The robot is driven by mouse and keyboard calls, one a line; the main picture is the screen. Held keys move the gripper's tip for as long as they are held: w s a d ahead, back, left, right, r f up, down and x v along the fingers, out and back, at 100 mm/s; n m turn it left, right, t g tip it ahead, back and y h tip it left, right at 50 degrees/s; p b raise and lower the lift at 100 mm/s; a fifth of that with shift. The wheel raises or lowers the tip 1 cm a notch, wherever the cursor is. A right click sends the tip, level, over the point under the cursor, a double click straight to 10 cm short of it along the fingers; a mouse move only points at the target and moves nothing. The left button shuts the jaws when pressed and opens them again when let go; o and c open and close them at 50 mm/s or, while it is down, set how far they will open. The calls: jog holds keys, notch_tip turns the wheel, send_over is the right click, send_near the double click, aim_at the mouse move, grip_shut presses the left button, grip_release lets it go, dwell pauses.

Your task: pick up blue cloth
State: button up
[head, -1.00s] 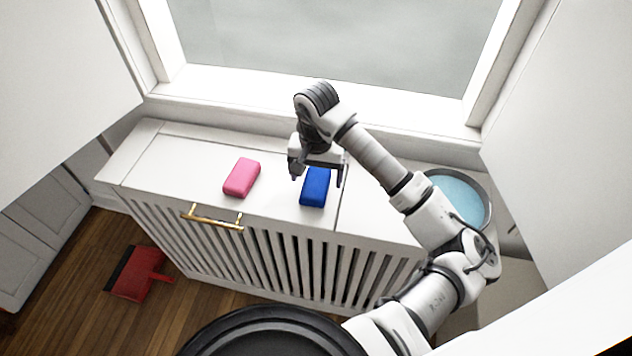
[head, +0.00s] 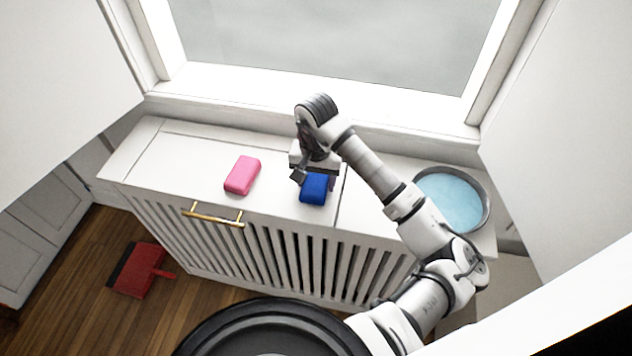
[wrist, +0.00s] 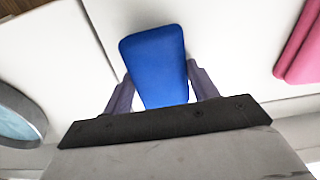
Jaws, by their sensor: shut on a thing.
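The blue cloth (head: 314,188) is a folded, block-shaped piece on the white cabinet top, right of the pink one. My gripper (head: 317,178) is lowered over it from behind and hides its far part. In the wrist view the blue cloth (wrist: 157,66) lies between the two fingers of my gripper (wrist: 160,88), with one finger against each side. The gripper is shut on it. I cannot tell any gap between the cloth and the cabinet top.
A pink block-shaped piece (head: 242,175) lies to the left on the white cabinet top (head: 180,160). A round basin with a light blue inside (head: 452,200) stands at the right. The window (head: 330,40) is behind. A red dustpan (head: 138,270) lies on the wooden floor.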

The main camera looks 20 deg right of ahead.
aim_at(316, 180)
notch_tip(316, 180, up, 20)
jog(key=b, duration=0.3)
dwell(0.4)
jog(key=shift+o, duration=1.4)
jog(key=shift+c, duration=1)
